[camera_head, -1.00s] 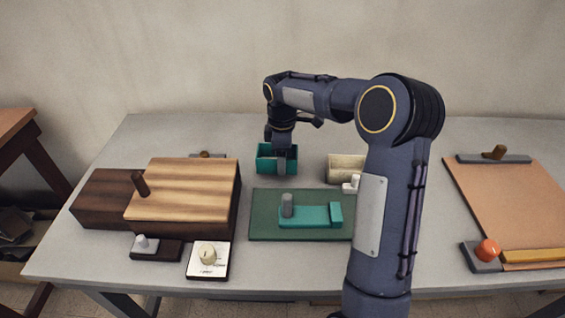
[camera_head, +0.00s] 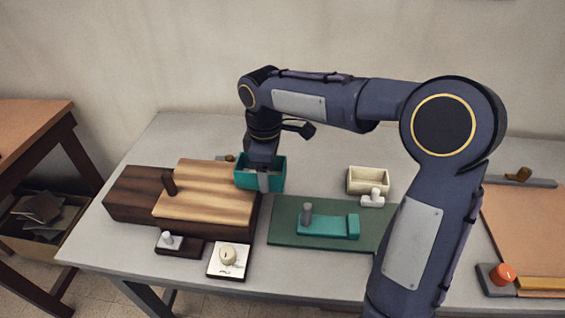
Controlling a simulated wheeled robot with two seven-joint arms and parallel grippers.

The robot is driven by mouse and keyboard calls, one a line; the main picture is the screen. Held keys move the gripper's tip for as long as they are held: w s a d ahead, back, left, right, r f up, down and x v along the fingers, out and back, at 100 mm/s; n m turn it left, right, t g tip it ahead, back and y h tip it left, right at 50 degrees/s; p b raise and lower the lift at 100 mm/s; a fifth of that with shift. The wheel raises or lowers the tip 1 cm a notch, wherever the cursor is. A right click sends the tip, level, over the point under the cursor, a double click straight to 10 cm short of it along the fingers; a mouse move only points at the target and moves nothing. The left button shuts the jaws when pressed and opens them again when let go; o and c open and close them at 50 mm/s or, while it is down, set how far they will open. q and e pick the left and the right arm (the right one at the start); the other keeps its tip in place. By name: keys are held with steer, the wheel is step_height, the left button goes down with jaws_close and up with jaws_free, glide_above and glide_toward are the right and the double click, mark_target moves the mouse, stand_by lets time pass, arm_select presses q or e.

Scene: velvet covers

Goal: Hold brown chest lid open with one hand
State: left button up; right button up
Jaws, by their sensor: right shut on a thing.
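The brown chest (camera_head: 130,196) stands at the left of the table. Its left part is dark brown. A lighter striped wooden top (camera_head: 212,195) with a dark upright peg (camera_head: 169,183) lies flat over its right part; I cannot tell whether any opening shows. My right gripper (camera_head: 263,183) points down, shut on the near wall of an open teal box (camera_head: 274,170), just behind the chest's right back corner. I cannot tell whether the box is clear of the table. My left gripper is not in view.
A green mat (camera_head: 285,226) with a teal knobbed piece (camera_head: 327,226) lies right of the chest. A cream box (camera_head: 367,180) stands behind it. A dark block with a white knob (camera_head: 180,244) and a white dial plate (camera_head: 228,262) sit in front. An orange board (camera_head: 530,225) is far right.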

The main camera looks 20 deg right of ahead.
steer(key=w+a+p, duration=0.1)
steer(key=a+p, duration=0.1)
steer(key=a, duration=0.1)
steer(key=w+a+p, duration=0.2)
steer(key=a+p, duration=0.1)
steer(key=w+a+p, duration=0.2)
steer(key=a+p, duration=0.1)
steer(key=shift+a+f, duration=0.2)
steer(key=shift+f, duration=0.2)
steer(key=shift+w+a+f+p, duration=0.15)
steer(key=shift+a+f+p, duration=0.15)
steer(key=shift+a+p, duration=0.25)
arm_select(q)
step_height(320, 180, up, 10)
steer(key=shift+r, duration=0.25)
arm_select(e)
steer(key=shift+a+f, duration=0.1)
steer(key=shift+f, duration=0.05)
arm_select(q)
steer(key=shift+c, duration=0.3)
